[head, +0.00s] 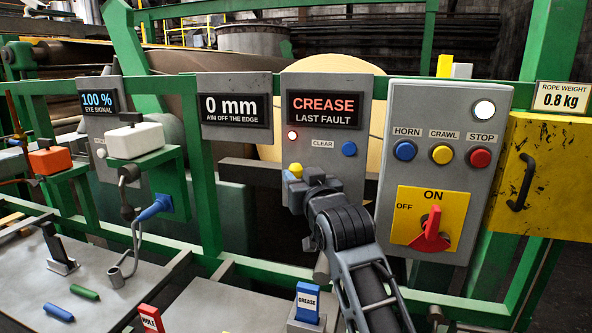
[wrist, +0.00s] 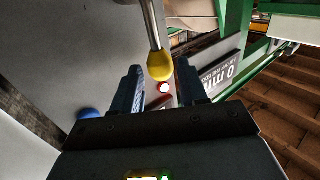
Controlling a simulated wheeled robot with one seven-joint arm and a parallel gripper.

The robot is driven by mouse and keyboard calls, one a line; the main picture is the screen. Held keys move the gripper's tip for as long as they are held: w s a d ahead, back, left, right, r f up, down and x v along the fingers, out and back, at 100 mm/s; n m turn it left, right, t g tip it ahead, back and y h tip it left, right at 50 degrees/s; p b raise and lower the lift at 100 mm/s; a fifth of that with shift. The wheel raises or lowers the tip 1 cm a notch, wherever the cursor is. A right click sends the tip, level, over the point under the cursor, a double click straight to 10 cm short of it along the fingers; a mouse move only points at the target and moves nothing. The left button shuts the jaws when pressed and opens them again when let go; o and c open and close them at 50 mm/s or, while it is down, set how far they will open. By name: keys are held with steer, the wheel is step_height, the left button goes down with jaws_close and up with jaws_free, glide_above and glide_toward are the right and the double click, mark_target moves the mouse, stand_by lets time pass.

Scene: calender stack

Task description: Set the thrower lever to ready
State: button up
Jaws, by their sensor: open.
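A lever with a yellow knob (head: 295,170) stands out from the grey panel (head: 350,82) under the CREASE / LAST FAULT display. In the wrist view its metal rod comes in from the top and ends in the yellow knob (wrist: 160,65). My gripper (head: 291,188) is at the knob in the head view and hides the lower part of the lever and the panel there. In the wrist view my open gripper (wrist: 159,74) has one dark finger on either side of the knob, with gaps showing. No position marks for the lever are readable.
A lit red lamp (head: 292,135) and a blue CLEAR button (head: 349,149) share the panel. To the right are a control box (head: 400,110) with buttons and a red rotary switch (head: 430,232), and a yellow cabinet (head: 545,185). A blue CREASE block (head: 307,302) stands below my arm.

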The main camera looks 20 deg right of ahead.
mark_target(298, 174)
steer(key=shift+w+d, duration=0.1)
steer(key=shift+w, duration=1.8)
jaws_close()
